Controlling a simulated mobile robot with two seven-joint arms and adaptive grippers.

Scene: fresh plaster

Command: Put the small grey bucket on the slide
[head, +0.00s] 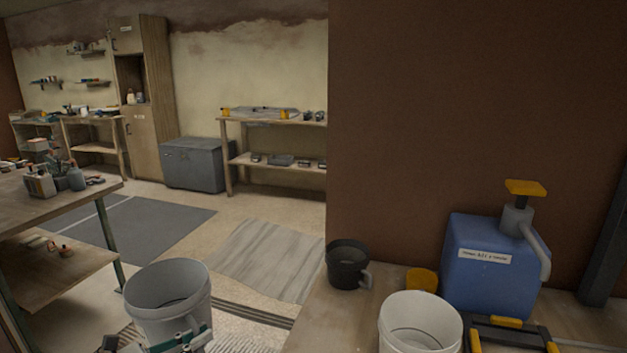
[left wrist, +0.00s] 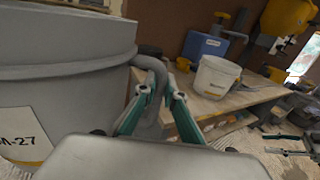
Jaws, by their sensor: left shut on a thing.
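The small grey bucket (head: 167,290) is at the bottom left of the head view, upright, with its open rim showing. In the left wrist view the bucket (left wrist: 60,85) is large and close, with a partly cut-off label ending in 27. My left gripper (head: 185,342) is at its near side. In the left wrist view the left gripper's teal fingers (left wrist: 158,98) are closed on the bucket's curved side handle. My right gripper (left wrist: 287,144) shows small at the right of the left wrist view, its teal fingers apart and empty. I cannot make out a slide.
A wooden bench (head: 330,310) at right carries a black mug (head: 348,265), a white bucket (head: 420,325), a yellow cup (head: 422,280) and a blue container (head: 490,265). A workbench (head: 50,195) stands at left. Floor with a grey mat (head: 140,225) lies beyond.

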